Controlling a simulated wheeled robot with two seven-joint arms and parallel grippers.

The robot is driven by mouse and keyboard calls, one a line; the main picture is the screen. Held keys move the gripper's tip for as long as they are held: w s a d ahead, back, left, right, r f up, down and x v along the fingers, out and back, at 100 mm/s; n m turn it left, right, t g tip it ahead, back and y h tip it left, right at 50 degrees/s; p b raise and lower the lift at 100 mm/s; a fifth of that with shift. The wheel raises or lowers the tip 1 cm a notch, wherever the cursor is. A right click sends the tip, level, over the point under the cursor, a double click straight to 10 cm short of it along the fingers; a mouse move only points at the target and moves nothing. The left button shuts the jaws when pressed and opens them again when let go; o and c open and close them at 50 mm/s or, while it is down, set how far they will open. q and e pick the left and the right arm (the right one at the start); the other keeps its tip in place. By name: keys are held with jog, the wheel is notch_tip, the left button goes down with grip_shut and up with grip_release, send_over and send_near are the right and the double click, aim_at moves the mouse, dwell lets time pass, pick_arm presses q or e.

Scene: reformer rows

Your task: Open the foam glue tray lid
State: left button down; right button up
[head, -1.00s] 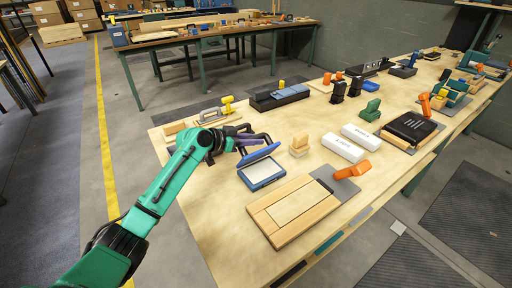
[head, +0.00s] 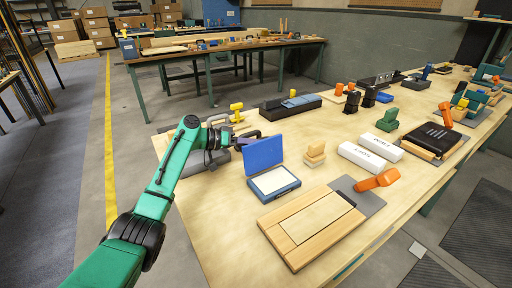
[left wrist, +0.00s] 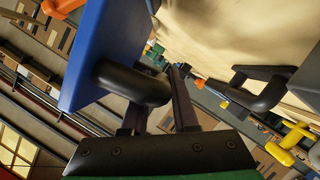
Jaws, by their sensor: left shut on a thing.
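The foam glue tray (head: 290,184) is a blue box with a pale pad inside, near the left edge of the bench. Its blue lid (head: 264,153) stands open, raised roughly upright at the back of the tray. My left gripper (head: 250,140) is behind the lid on its left side. In the left wrist view the lid (left wrist: 104,45) is at the upper left, with a dark rounded handle (left wrist: 128,82) on its face. My left gripper (left wrist: 165,82) is shut on this handle. The right gripper is not in view.
A wooden frame panel (head: 310,222) lies in front of the tray. A small wooden block (head: 315,154) stands to its right, with white boxes (head: 370,157) beyond. A yellow-handled tool (head: 237,112) and a black case (head: 288,106) are behind.

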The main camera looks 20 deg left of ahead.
pick_arm(q)
jog(key=shift+w+a+f, duration=0.1)
jog(key=shift+f, duration=0.15)
jog(key=c, duration=0.7)
grip_release()
jog(key=b+v, duration=0.2)
jog(key=v, duration=1.2)
jog(key=shift+s+a+r, duration=0.15)
jog(key=shift+s+a, duration=0.1)
